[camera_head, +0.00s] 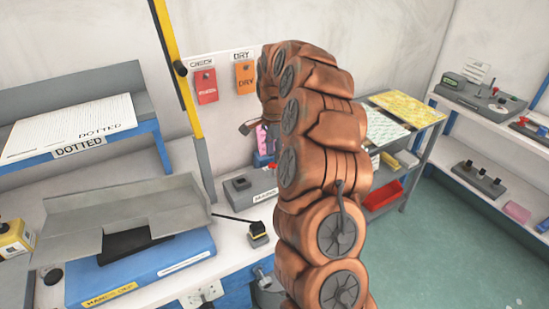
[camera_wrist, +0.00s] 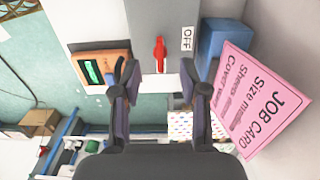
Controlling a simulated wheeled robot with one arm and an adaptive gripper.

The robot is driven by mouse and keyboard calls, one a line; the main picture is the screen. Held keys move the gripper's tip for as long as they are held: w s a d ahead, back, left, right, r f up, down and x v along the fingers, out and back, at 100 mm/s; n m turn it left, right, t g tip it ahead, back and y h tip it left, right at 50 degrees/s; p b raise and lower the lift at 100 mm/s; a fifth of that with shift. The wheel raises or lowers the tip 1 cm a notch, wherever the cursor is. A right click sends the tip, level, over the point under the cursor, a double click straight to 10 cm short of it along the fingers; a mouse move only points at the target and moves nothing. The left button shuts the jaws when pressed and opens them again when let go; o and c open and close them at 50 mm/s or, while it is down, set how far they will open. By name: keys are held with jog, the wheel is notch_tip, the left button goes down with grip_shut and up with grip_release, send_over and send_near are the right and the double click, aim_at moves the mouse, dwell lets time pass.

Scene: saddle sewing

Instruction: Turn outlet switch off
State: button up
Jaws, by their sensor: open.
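A red switch lever (camera_wrist: 160,54) stands out on a grey panel (camera_wrist: 150,18) in the wrist view, beside a white OFF label (camera_wrist: 187,39). My gripper (camera_wrist: 159,82) is open, with its two dark fingertips apart on either side below the lever. Nothing is held between them. I cannot tell how deep the gap to the lever is. In the head view my copper arm hides the lever and most of the gripper. A white wall-type outlet (camera_head: 204,293) shows at the bottom of the head view; its details are too small to read.
In the wrist view a pink job card (camera_wrist: 262,95) and a blue block (camera_wrist: 222,43) lie close on the right. An orange-brown device with a green display (camera_wrist: 94,72) is close on the left. In the head view a blue bench machine (camera_head: 150,270) stands left of my arm.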

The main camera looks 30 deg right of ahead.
aim_at(274, 168)
jog(key=shift+f+p, duration=0.5)
jog(key=shift+f, duration=1.3)
grip_shut()
jog(key=shift+d, duration=0.15)
